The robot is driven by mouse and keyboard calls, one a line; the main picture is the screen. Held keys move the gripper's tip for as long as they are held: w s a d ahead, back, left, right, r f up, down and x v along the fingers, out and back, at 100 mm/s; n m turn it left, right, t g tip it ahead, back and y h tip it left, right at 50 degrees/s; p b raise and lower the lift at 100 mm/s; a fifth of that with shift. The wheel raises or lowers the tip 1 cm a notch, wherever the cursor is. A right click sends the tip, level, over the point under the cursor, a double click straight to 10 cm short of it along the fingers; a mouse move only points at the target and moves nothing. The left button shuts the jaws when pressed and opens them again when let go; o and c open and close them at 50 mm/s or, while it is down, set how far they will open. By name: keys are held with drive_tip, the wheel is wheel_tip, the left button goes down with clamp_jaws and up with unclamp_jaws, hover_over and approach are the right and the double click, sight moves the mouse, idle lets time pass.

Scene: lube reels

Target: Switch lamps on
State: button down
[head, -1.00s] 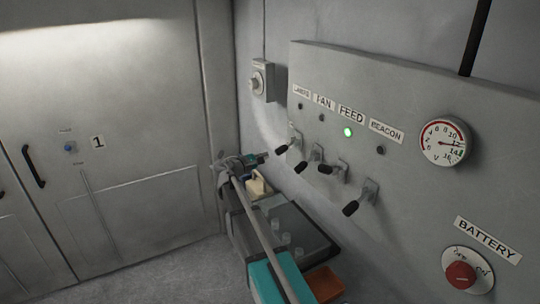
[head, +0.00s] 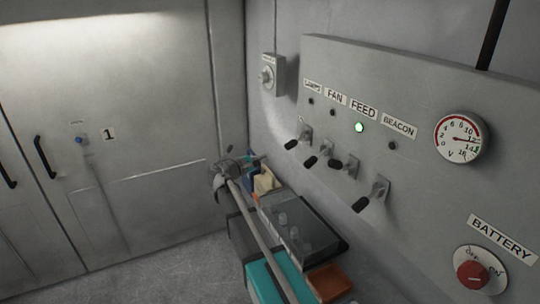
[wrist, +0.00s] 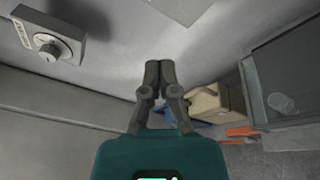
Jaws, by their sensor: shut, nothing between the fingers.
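The lamps switch (head: 305,135) is the leftmost of the levers on the grey wall panel. Its black handle points down and outward, like the others. The LAMPS label (head: 312,86) is above it, with a dark indicator (head: 310,101) below the label. My gripper (head: 258,160) is left of and below the lamps switch in the head view, apart from it. In the wrist view my gripper (wrist: 159,66) is shut and empty, in front of bare wall. No lever shows in the wrist view.
The fan (head: 326,150), feed (head: 350,167) and beacon (head: 380,190) levers stand close in a row. The FEED indicator (head: 359,127) glows green. A gauge (head: 462,137) and red battery knob (head: 472,275) are at right. A knob box (head: 271,75), beige container (head: 264,182) and orange tray (head: 329,281) are nearby.

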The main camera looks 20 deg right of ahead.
sight(295, 142)
drive_tip(key=shift+d+f, duration=0.1)
drive_tip(key=shift+f, duration=0.05)
drive_tip(key=d+f+t+h+b, duration=0.1)
drive_tip(key=b, duration=0.3)
drive_tip(key=d+f+n+h+b, duration=0.1)
drive_tip(key=h+b, duration=0.1)
drive_tip(key=b, duration=0.2)
drive_tip(key=d+f+n+t+h+b, duration=0.1)
drive_tip(key=h+b, duration=0.1)
drive_tip(key=b, duration=0.3)
drive_tip(key=shift+w+d+f+t, duration=0.15)
drive_tip(key=shift+d+f+t, duration=0.05)
drive_tip(key=shift+d+t, duration=0.15)
drive_tip(key=shift+t, duration=0.25)
drive_tip(key=shift+d+r+h, duration=0.1)
drive_tip(key=shift+r+h, duration=0.05)
drive_tip(key=shift+h, duration=0.15)
drive_tip(key=p+x, duration=0.5)
drive_tip(key=x, duration=0.5)
drive_tip(key=s, duration=0.1)
drive_tip(key=s+r+p, duration=0.1)
drive_tip(key=s+a, duration=0.1)
drive_tip(key=shift+s+a+r+n, duration=0.1)
drive_tip(key=shift+s+r+n, duration=0.15)
drive_tip(key=shift+n, duration=0.05)
